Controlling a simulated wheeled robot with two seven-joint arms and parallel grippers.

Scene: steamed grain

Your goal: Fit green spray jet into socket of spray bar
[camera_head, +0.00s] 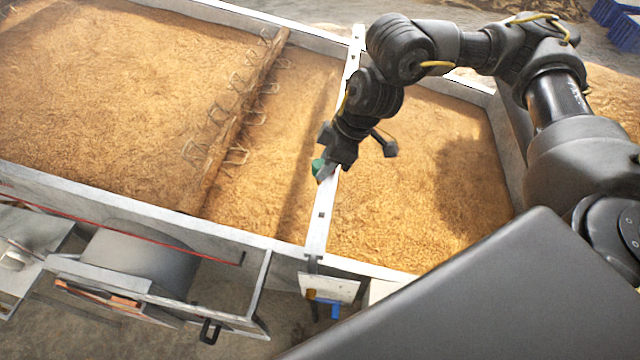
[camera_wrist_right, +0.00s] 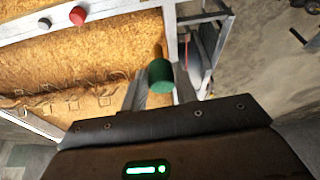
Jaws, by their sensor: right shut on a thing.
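The green spray jet (camera_head: 318,168) is held in my right gripper (camera_head: 325,172) at the left edge of the white spray bar (camera_head: 316,234). In the wrist view the jet (camera_wrist_right: 160,76) sits between the two fingers (camera_wrist_right: 160,92), with a small orange-brown tip pointing away from the camera. A dark square socket (camera_head: 321,215) shows in the bar on the near side of the gripper. The bar also shows along the top of the wrist view (camera_wrist_right: 115,8). My right arm hides the bar's middle. I cannot tell whether jet and bar touch. My left gripper is out of view.
A red knob-like piece (camera_wrist_right: 78,15) and a dark one (camera_wrist_right: 44,24) sit on the bar. The bar spans a walled bed of grain (camera_head: 410,200). A beam with wire loops (camera_head: 245,100) lies to the left. Metal machinery (camera_head: 150,265) stands in front.

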